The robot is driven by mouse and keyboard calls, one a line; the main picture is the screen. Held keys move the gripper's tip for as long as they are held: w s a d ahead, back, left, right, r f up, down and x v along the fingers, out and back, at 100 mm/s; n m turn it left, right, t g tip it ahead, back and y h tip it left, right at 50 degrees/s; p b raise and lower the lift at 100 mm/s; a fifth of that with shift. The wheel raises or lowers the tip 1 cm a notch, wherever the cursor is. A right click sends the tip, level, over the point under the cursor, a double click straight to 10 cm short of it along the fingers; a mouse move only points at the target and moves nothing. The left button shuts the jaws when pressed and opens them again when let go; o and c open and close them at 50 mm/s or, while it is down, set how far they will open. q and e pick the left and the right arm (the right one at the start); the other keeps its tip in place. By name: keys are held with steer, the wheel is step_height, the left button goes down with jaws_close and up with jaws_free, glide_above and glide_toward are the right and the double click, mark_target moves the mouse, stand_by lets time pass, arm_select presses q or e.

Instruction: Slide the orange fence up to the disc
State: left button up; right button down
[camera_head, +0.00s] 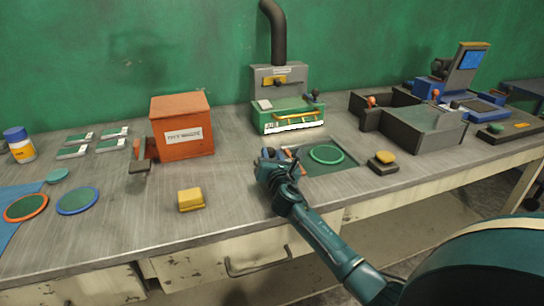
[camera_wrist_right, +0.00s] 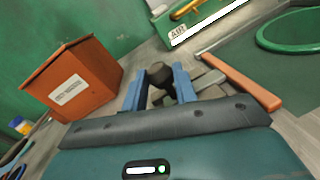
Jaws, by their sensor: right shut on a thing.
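The orange fence (camera_wrist_right: 240,82) is a straight bar at the near side of a dark recessed plate in the right wrist view. Grey metal pieces lie between it and my right gripper (camera_wrist_right: 160,84). The gripper's blue fingers are closed around a dark round knob (camera_wrist_right: 161,74). The disc (camera_head: 326,154), green with a bright green rim, lies on the plate to the right of the fence, with a gap between them. It also shows in the wrist view (camera_wrist_right: 290,34). In the head view my right gripper (camera_head: 268,158) hides most of the fence. My left gripper is out of view.
A grey and green machine (camera_head: 287,108) stands behind the plate. An orange box (camera_head: 184,140) and a yellow block (camera_head: 190,200) are to the left. A yellow button (camera_head: 385,157) sits to the right. Dark bins (camera_head: 430,130) stand farther right.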

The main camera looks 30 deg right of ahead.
steer(key=shift+s+d, duration=0.1)
steer(key=shift+d, duration=0.25)
steer(key=d, duration=0.2)
steer(key=s+d+p, duration=0.1)
steer(key=d, duration=0.1)
steer(key=shift+d, duration=0.3)
steer(key=shift+s+d, duration=0.15)
steer(key=shift+d, duration=0.2)
steer(key=c, duration=1.1)
jaws_free()
steer(key=shift+a, duration=0.1)
